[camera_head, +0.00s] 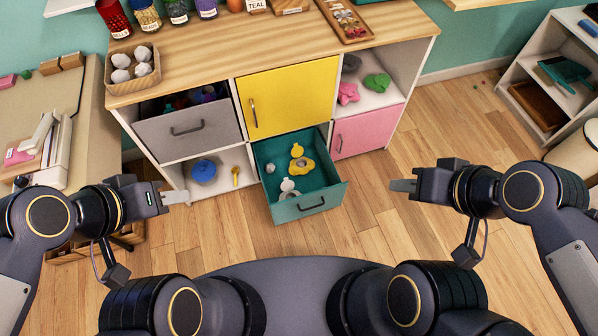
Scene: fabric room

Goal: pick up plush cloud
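I cannot tell for sure which soft item is the plush cloud. The open teal drawer (318,203) at the lower middle holds a small pale grey-white figure (288,190), a yellow toy (303,164) and a small grey lump (271,168). On the upper right shelf lie a green soft shape (377,82), a pink one (348,93) and a dark grey one (350,63). My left gripper (176,197) is left of the drawer and my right gripper (403,186) is right of it. Both are apart from these items; their finger gap is not clear.
The cabinet (220,55) has a shut yellow door (290,95), a pink door (366,132) and a partly open grey drawer (188,132). A blue round item (204,171) sits on the lower left shelf. A basket of grey balls (134,73) stands on top. Wooden floor (395,240) is clear at right.

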